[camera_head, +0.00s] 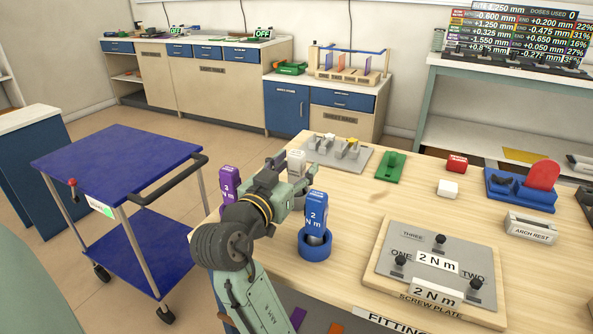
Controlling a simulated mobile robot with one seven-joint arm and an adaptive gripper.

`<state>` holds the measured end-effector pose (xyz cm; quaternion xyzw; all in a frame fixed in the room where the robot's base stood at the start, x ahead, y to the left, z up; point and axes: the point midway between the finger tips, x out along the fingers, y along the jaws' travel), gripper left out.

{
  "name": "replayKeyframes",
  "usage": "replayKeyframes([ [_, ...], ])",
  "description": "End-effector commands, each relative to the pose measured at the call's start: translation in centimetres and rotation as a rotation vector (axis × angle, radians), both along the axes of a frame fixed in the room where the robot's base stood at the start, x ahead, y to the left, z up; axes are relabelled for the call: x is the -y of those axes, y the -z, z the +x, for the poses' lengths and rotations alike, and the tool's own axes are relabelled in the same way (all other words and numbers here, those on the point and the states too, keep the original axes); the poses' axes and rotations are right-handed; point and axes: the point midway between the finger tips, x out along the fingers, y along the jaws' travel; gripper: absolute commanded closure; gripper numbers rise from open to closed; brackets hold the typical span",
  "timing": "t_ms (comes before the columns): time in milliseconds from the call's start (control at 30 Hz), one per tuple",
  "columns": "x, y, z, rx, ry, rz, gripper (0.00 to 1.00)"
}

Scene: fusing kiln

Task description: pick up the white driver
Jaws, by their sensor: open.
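The white driver (296,160) stands near the left edge of the wooden bench, partly hidden behind my gripper. Its lower part is covered from view. My gripper (292,188) is open, in front of the white driver's lower part in the picture. I cannot tell whether its fingers are around the driver or short of it. A blue driver (316,208) marked 2 N m stands upright in a blue ring holder (314,245), just right of my gripper. A purple driver (229,182) marked 3 stands to the left, its lower part hidden by my arm.
A screw plate (409,290) with black knobs lies at the front right of the bench. A grey plate with fittings (330,152), a green block (391,167) and a white block (447,188) lie further back. A blue cart (120,155) stands left. The bench's middle is mostly clear.

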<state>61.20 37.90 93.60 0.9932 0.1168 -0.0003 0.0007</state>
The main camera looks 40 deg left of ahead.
Motion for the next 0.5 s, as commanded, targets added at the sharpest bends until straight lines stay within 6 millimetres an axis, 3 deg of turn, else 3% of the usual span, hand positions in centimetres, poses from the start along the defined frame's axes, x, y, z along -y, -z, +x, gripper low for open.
replayKeyframes([
  [100, -0.22, -0.02, 0.93, 0.0, -0.001, 0.001, 0.48],
  [333, -0.28, 0.05, 1.03, 0.0, -0.001, 0.001, 0.48],
  [500, -0.27, 0.03, 1.0, 0.0, -0.002, 0.001, 0.6],
])
